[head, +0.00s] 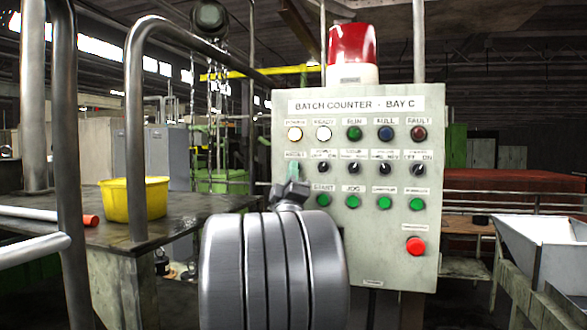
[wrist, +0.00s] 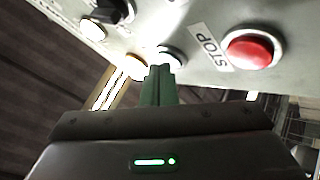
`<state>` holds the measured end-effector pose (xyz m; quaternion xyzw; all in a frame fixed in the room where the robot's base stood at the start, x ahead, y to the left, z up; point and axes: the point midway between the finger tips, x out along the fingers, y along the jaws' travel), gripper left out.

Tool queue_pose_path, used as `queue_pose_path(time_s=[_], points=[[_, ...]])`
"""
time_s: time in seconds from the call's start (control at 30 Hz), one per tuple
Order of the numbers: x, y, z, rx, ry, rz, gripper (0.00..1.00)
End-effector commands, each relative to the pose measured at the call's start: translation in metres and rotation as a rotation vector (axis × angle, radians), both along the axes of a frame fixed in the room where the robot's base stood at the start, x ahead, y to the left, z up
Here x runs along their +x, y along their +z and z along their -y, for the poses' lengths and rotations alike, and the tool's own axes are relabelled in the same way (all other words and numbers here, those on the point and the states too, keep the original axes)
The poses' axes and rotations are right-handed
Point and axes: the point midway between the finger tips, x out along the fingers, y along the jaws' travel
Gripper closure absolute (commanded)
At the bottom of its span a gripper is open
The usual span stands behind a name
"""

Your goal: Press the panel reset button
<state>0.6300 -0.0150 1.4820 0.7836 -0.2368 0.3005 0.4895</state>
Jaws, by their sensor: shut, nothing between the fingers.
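The grey control panel (head: 385,285), labelled "BATCH COUNTER - BAY C", stands upright in front of me. My gripper (head: 293,170) is shut and empty, with its green fingertips over the spot below the RESET label (head: 293,155). They hide the reset button in the head view. In the wrist view, the fingertips (wrist: 160,72) point at a small pale-rimmed button (wrist: 172,55), which appears to be the reset button. They overlap its lower edge; I cannot tell whether they touch it or whether it is pushed in.
A red STOP button (wrist: 250,50) is beside the fingertips in the wrist view. Lamps, dark selectors and green buttons (head: 353,202) fill the panel; a red button (head: 416,246) is lower right. A yellow bucket (head: 133,198) and metal rails (head: 70,200) stand left.

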Motion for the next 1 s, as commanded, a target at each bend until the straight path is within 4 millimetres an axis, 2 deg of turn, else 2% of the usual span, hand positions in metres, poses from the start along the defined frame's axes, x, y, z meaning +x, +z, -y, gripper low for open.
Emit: queue_pose_path(time_s=[0.57,1.0], points=[[-0.010,-0.001,-0.003,0.000,0.001,0.001,1.00],[-0.051,-0.002,-0.016,0.001,0.002,0.001,1.00]])
